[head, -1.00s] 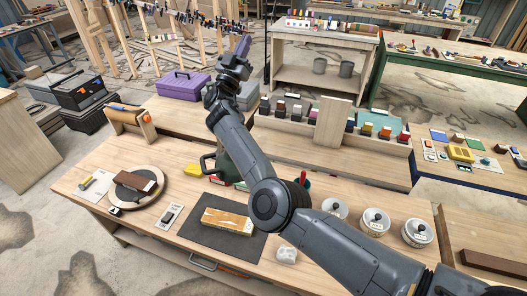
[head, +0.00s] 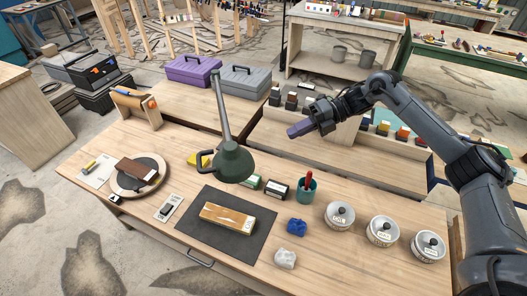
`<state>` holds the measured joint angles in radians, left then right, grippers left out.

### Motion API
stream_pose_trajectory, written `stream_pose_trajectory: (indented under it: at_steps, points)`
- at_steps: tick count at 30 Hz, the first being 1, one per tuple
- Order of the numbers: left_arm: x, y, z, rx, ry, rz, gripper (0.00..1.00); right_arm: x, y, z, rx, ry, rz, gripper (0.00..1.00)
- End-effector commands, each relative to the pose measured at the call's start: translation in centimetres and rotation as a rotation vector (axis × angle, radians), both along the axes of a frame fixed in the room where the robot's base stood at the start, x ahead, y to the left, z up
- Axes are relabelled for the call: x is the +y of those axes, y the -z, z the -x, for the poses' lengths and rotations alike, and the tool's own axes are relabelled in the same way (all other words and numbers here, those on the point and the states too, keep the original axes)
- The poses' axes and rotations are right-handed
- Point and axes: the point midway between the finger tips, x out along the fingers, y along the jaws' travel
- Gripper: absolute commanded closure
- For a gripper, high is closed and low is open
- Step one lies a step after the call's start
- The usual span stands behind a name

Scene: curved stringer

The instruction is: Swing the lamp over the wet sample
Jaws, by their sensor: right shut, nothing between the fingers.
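The dark green desk lamp (head: 232,164) hangs on a thin arm above the middle of the bench, with a loop handle on its left. In the picture its shade sits just behind the two-tone wooden block (head: 227,217) on a dark mat (head: 252,239). The block looks partly glossy, but I cannot tell for sure that it is wet. A dark brown wood piece (head: 137,170) lies on a round turntable (head: 122,184) at the left. My right gripper (head: 299,129), with purple fingers, is shut and empty, up and right of the lamp, apart from it. My left gripper is out of view.
Several lidded tins (head: 340,215) stand at the bench's right. A teal cup (head: 306,190), a blue lump (head: 297,227) and a white lump (head: 285,258) lie between them and the mat. A switch plate (head: 168,208) is left of the mat. Toolboxes (head: 193,71) stand behind.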

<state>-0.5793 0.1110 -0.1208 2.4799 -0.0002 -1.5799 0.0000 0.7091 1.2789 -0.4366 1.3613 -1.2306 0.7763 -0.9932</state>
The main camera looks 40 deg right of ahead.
Motion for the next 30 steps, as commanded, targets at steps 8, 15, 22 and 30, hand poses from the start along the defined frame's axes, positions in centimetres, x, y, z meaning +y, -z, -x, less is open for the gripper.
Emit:
stream_pose_trajectory:
  at_steps: [8,15,22,30]
  points:
    - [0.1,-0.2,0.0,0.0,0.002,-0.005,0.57,-1.1,2.4,1.0,0.054,0.027,0.035,1.0]
    - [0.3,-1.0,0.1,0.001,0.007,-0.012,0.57,1.9,3.7,-0.5,0.052,0.026,0.032,1.0]
    - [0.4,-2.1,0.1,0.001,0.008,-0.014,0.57,5.3,5.5,-2.3,0.051,0.027,0.03,1.0]
    - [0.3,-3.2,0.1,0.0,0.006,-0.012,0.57,8.2,7.1,-3.8,0.05,0.029,0.032,1.0]
